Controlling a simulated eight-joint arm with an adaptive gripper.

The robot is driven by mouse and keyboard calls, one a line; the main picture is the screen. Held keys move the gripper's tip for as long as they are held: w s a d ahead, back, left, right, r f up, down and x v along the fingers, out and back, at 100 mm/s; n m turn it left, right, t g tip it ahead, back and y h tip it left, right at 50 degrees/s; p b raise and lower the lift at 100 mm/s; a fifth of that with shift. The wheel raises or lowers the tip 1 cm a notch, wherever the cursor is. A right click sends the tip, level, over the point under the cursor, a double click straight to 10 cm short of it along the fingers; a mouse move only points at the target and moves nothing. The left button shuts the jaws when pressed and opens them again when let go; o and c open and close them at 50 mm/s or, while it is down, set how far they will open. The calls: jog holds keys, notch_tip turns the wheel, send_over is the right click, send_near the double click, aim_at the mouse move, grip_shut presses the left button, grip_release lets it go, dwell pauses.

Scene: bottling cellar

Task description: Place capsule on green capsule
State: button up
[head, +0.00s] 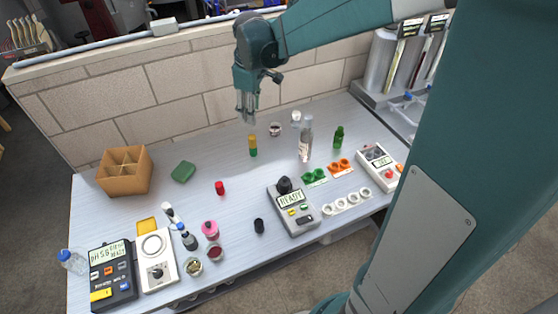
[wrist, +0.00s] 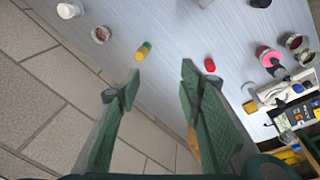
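A yellow capsule (head: 252,140) stands upright on top of a green capsule (head: 253,152), at the back middle of the table. In the wrist view the yellow capsule (wrist: 139,56) and the green capsule (wrist: 147,46) are lined up, just beyond the left finger. My gripper (head: 246,116) is above and slightly left of this stack in the head view, apart from it. In the wrist view my gripper (wrist: 160,80) has its fingers spread with nothing between them. A red capsule (head: 220,188) stands alone nearer the front; it also shows in the wrist view (wrist: 210,65).
A black capsule (head: 259,226) stands left of the grey READY device (head: 292,208). A clear bottle (head: 305,140) and a jar (head: 275,129) are right of the stack. A green block (head: 183,172) and a cardboard box (head: 125,175) lie left. A block wall (head: 190,90) runs behind.

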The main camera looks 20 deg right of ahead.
jog(key=s+a+r+m+t, duration=0.1)
jog(key=s+m, duration=0.3)
jog(key=s, duration=1)
jog(key=s+a+r+m+t, duration=0.2)
jog(key=s+r+m+t, duration=0.1)
jog(key=s, duration=1.1)
jog(key=shift+s+r+m+t, duration=0.35)
jog(key=shift+m+t, duration=0.15)
jog(key=shift+m, duration=0.6)
jog(key=shift+a, duration=0.1)
notch_tip(320, 180, down, 6)
jog(key=b, duration=0.5)
jog(key=shift+r+b, duration=0.2)
jog(key=shift+b, duration=0.15)
